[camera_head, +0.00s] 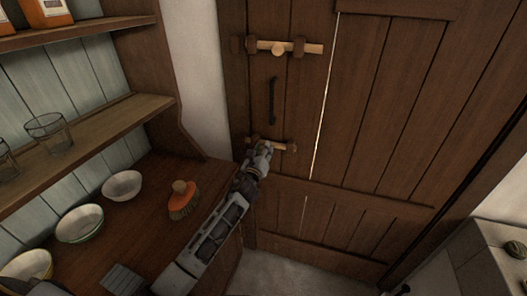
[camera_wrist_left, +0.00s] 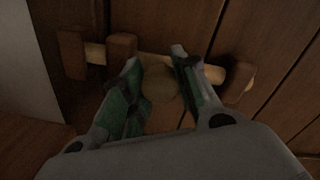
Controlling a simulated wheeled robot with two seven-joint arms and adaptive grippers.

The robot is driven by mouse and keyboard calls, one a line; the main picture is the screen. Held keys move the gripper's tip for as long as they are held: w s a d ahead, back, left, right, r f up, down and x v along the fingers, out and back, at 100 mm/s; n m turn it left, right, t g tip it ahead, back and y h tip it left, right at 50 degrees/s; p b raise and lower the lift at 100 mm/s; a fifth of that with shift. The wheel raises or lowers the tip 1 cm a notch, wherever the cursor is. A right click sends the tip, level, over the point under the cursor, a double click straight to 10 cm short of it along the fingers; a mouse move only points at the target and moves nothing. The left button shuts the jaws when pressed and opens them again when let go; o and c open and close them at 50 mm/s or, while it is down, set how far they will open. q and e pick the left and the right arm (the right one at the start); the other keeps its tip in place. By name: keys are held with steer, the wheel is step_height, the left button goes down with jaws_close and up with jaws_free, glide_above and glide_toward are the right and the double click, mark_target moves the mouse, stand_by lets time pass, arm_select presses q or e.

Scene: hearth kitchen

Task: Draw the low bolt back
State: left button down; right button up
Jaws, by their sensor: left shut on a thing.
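The low bolt is a pale wooden bar (camera_head: 279,146) on the plank door, with dark brackets. In the left wrist view the bar (camera_wrist_left: 212,74) runs through the right bracket (camera_wrist_left: 238,84) and the middle bracket (camera_wrist_left: 121,48). It spans the gap to the leftmost bracket (camera_wrist_left: 72,54), and its right end shows just past the right bracket. My left gripper (camera_head: 264,147) is shut on the bolt's round knob (camera_wrist_left: 160,84), with one finger on each side. In the head view the gripper hides the knob. My right gripper is not in view.
An upper bolt (camera_head: 312,48) sits higher on the door, its bar extending well right of its bracket. A dark handle (camera_head: 272,100) lies between the bolts.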

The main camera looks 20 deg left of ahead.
mark_target(277, 147)
arm_select(q)
steer(key=shift+d, duration=0.55)
steer(key=d, duration=0.3)
steer(key=shift+s+d+b, duration=0.1)
steer(key=shift+d+b, duration=0.05)
steer(key=shift+b, duration=0.25)
steer(key=shift+d, duration=0.25)
steer(key=c, duration=1.4)
jaws_free()
steer(key=o, duration=0.3)
steer(key=shift+d, duration=0.15)
steer(key=shift+o, duration=0.2)
steer(key=shift+s, duration=0.8)
steer(key=s, duration=1)
steer(key=shift+s, duration=0.2)
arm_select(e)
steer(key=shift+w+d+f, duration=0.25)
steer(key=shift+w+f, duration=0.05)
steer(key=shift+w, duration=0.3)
